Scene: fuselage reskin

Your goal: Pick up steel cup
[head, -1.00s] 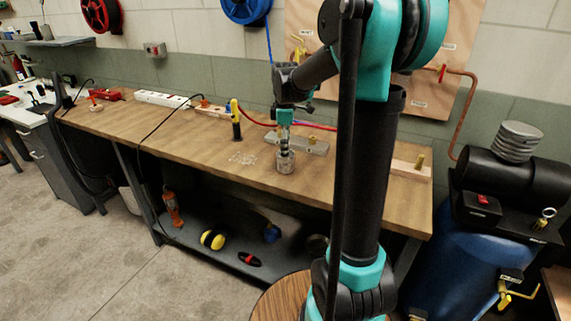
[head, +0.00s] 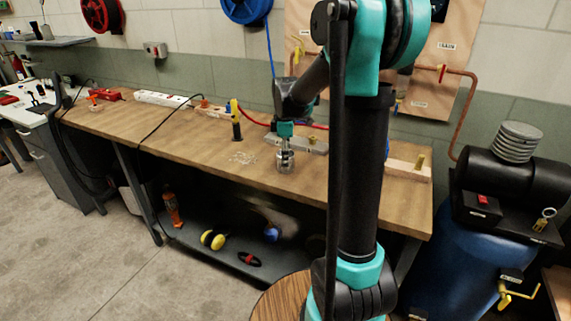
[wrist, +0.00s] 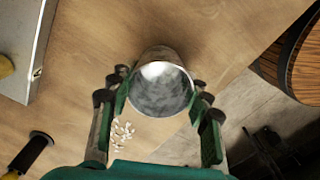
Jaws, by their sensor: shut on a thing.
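The steel cup (head: 285,163) stands upright near the front edge of the wooden workbench in the head view. In the wrist view the cup (wrist: 162,86) shows its open, empty-looking mouth and shiny grey inside. My gripper (head: 285,152) points down over the cup, and its fingers are around the cup's upper part. In the wrist view the two fingers of my gripper (wrist: 158,100) lie on either side of the rim, shut on it. Whether the cup's base touches the bench cannot be told.
Small pale pieces (head: 242,158) lie on the bench (head: 190,143) left of the cup. A grey metal block (head: 303,143) sits behind it, and a black-and-yellow tool (head: 236,120) stands to the left. A round wooden top (head: 285,299) is in front.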

